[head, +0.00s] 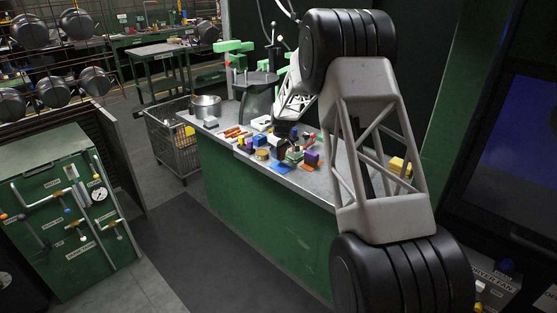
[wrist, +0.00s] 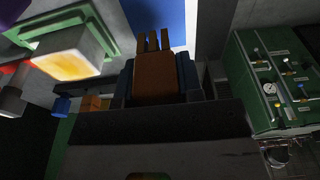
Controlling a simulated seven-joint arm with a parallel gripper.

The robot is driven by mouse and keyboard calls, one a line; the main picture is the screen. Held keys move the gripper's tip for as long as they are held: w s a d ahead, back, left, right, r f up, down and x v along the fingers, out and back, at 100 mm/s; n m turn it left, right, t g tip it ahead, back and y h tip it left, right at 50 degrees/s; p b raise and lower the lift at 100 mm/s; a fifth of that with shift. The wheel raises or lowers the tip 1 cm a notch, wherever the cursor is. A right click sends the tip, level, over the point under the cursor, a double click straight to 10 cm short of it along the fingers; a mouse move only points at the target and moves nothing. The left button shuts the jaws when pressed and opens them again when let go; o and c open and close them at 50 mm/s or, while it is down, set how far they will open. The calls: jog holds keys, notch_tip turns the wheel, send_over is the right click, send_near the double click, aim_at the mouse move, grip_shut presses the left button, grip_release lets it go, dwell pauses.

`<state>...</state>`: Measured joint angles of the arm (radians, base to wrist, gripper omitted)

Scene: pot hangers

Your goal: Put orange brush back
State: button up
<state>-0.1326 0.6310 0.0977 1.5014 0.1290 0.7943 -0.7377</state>
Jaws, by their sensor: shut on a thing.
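In the wrist view, my gripper (wrist: 157,82) is shut on an orange-brown piece (wrist: 155,72) with several short prongs at its far end, which I take to be the orange brush. Dark blue finger pads press on both its sides. The dark gripper body hides its near end. In the head view, my gripper (head: 285,130) is small and dark over the workbench (head: 318,190), among colourful items. The brush cannot be made out there.
Small coloured blocks and tools crowd the bench, including a purple block (head: 311,158) and a yellow block (head: 399,166). A green cabinet (wrist: 275,80) shows at right in the wrist view.

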jog(key=shift+f, duration=1.7)
jog(key=shift+f, duration=0.1)
jog(key=o, duration=0.9)
jog(key=r, duration=0.4)
jog(key=s+d+r, duration=0.1)
jog(key=r, duration=0.7)
jog(key=shift+s+d, duration=0.15)
jog(key=shift+s, duration=0.05)
